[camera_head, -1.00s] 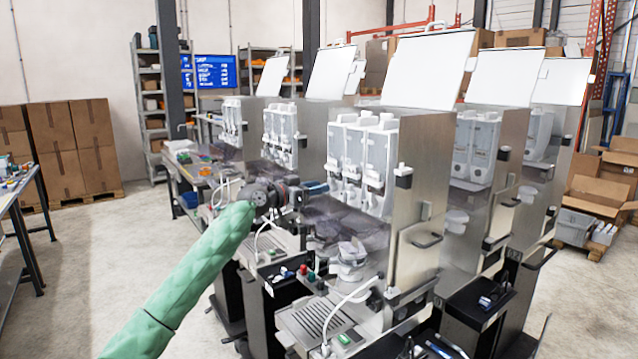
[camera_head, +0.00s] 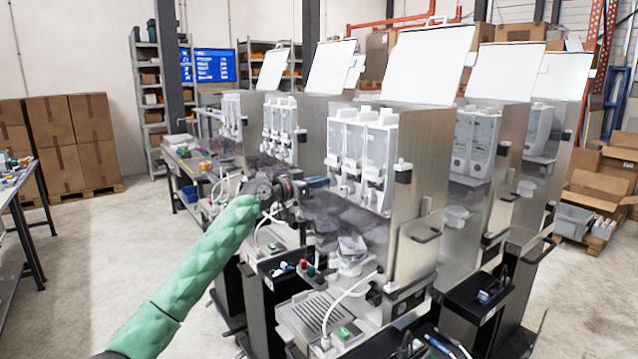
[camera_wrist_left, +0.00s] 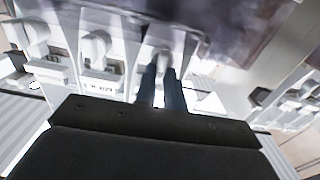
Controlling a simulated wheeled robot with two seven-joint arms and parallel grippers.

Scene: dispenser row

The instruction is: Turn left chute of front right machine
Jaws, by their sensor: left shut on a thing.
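The front right machine (camera_head: 421,185) is a steel dispenser with a raised white lid and several clear canisters (camera_head: 360,150) in a row. My left gripper (camera_head: 322,182) reaches in from the left to the lower left side of this row. In the left wrist view its two dark blue fingers (camera_wrist_left: 162,86) are close together. They are shut on a small white part, the left chute (camera_wrist_left: 164,58). The fingertips partly hide the chute, and its exact turn angle is hard to tell. My right gripper is not in view.
A drip tray (camera_head: 318,318) with a white hose and a cup-like white part (camera_head: 351,256) sit below the chutes. Other dispensers stand close behind and to the right. Cardboard boxes (camera_head: 75,145) stand at the left, with open floor before them.

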